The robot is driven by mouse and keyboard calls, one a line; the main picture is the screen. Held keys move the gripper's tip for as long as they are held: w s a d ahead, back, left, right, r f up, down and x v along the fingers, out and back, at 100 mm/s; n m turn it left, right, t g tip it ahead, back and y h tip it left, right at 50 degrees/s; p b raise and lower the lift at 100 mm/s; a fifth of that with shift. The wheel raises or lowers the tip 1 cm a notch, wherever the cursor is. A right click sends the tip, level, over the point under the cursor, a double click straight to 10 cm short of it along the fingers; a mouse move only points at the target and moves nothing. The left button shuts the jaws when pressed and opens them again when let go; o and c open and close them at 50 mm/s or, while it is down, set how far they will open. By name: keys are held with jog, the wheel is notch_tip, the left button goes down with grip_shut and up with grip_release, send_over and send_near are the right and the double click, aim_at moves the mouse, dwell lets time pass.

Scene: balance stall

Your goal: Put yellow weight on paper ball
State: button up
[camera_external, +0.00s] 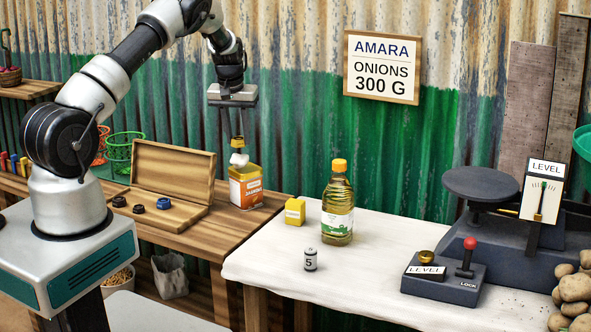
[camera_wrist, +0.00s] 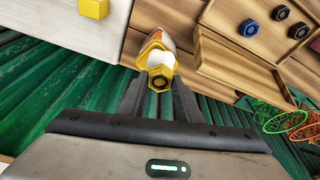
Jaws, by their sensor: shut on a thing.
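My gripper (camera_external: 238,138) is shut on the yellow weight (camera_wrist: 161,78), a small hexagonal piece with a dark centre, between the fingertips (camera_wrist: 160,88) in the wrist view. The white paper ball (camera_external: 239,159) sits on top of an orange and white carton (camera_external: 246,188); it also shows in the wrist view (camera_wrist: 156,57), partly hidden by the weight. The weight is directly above the ball. I cannot tell whether they touch.
An open wooden case (camera_external: 165,172) with dark and blue weights lies left of the carton. On the white cloth (camera_external: 275,265) stand a yellow block (camera_external: 295,211), an oil bottle (camera_external: 338,208) and a grey weight (camera_external: 310,260). A scale (camera_external: 482,186) is at right.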

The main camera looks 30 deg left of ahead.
jog(key=shift+f, duration=1.15)
jog(key=shift+f, duration=0.25)
jog(key=o, duration=1.2)
jog(key=shift+r, duration=0.1)
